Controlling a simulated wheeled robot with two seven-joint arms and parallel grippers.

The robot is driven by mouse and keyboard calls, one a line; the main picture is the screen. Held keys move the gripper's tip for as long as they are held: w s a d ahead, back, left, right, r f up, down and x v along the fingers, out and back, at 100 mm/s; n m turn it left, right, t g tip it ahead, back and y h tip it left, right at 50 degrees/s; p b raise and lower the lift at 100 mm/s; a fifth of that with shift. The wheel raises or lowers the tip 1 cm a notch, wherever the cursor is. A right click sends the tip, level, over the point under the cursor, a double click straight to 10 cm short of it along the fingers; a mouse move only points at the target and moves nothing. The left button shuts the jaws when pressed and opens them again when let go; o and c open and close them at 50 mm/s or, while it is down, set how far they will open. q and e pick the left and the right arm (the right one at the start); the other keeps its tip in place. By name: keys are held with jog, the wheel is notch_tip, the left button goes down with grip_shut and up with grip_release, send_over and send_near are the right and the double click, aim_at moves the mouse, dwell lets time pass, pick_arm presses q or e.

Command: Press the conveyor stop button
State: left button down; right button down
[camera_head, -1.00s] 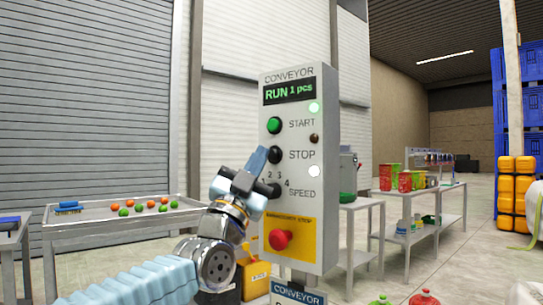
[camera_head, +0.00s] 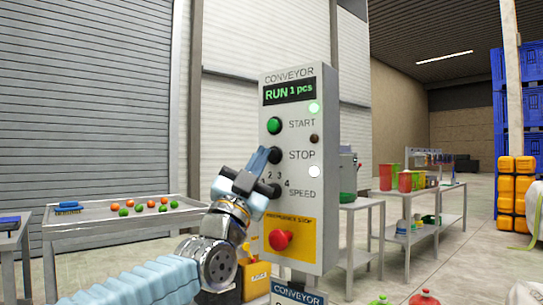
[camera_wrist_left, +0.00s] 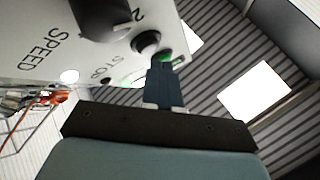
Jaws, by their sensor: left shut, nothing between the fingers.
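The grey conveyor control panel (camera_head: 325,170) stands upright in the middle of the head view. Its display (camera_head: 289,92) reads RUN 1 pcs. The black stop button (camera_head: 275,154) sits beside the STOP label, below the green start button (camera_head: 274,125). My left gripper (camera_head: 265,157) is shut and empty, with its fingertips at the left side of the stop button. In the left wrist view the blue fingers (camera_wrist_left: 164,85) point toward the dark stop button (camera_wrist_left: 146,42), very close to it. I cannot tell whether they touch. My right gripper is not in view.
The black speed knob (camera_head: 273,191) and the red emergency stop (camera_head: 280,240) on its yellow plate lie below the stop button. A tray table (camera_head: 70,231) with red and green balls stands left. Tables with red containers (camera_head: 405,181) stand behind at right.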

pick_arm(q)
jog(key=shift+w+d, duration=0.2)
jog(key=shift+w+d, duration=0.25)
jog(key=shift+w, duration=0.05)
dwell(0.8)
jog(key=shift+s+a+b, duration=0.55)
jog(key=shift+s+b, duration=0.05)
dwell(0.3)
